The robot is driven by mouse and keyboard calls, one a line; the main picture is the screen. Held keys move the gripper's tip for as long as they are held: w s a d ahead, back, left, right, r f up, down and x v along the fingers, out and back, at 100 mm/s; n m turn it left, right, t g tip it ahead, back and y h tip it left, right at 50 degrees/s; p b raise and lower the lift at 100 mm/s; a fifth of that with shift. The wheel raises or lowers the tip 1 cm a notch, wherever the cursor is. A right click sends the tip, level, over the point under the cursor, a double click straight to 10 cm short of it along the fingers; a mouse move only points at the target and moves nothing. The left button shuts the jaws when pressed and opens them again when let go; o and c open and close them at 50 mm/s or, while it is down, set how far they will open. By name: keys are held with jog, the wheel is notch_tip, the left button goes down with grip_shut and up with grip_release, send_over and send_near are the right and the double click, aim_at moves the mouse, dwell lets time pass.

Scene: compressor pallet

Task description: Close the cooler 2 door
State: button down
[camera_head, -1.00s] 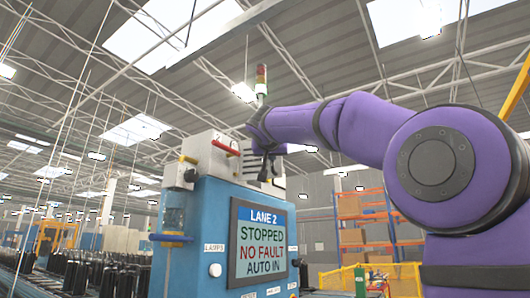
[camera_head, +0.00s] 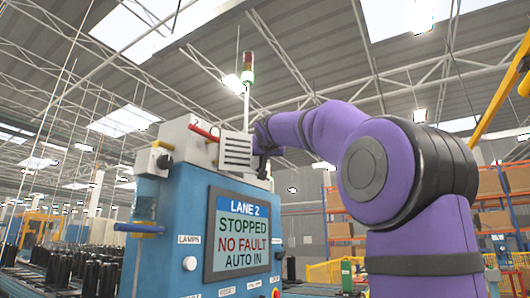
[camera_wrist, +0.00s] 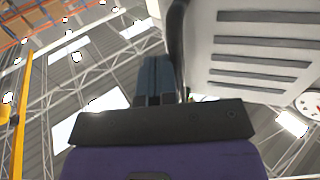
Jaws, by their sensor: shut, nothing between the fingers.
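The cooler 2 unit is a white box (camera_head: 185,140) marked "2" on top of the blue cabinet, with a red handle on its front. A white louvred panel (camera_head: 237,150), which looks like its door, stands at the box's right and faces me; how far it is open I cannot tell. My gripper (camera_head: 263,165) is shut and empty at the panel's right edge. In the wrist view the dark fingers (camera_wrist: 155,80) are together beside the louvred panel (camera_wrist: 262,50), whose dark edge runs close to them. Whether they touch is unclear.
The blue cabinet (camera_head: 165,225) carries a screen (camera_head: 238,235) reading "LANE 2 STOPPED NO FAULT AUTO IN". Black parts (camera_head: 85,275) stand at left; shelving (camera_head: 500,205) and yellow rails are at right.

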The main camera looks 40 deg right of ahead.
aim_at(258, 161)
jog(key=w+d, duration=0.3)
jog(key=w, duration=0.4)
jog(key=shift+w+d, duration=0.3)
jog(key=shift+w, duration=0.1)
dwell(0.4)
jog(key=s+d, duration=0.6)
jog(key=s, duration=0.6)
jog(key=shift+s+d, duration=0.2)
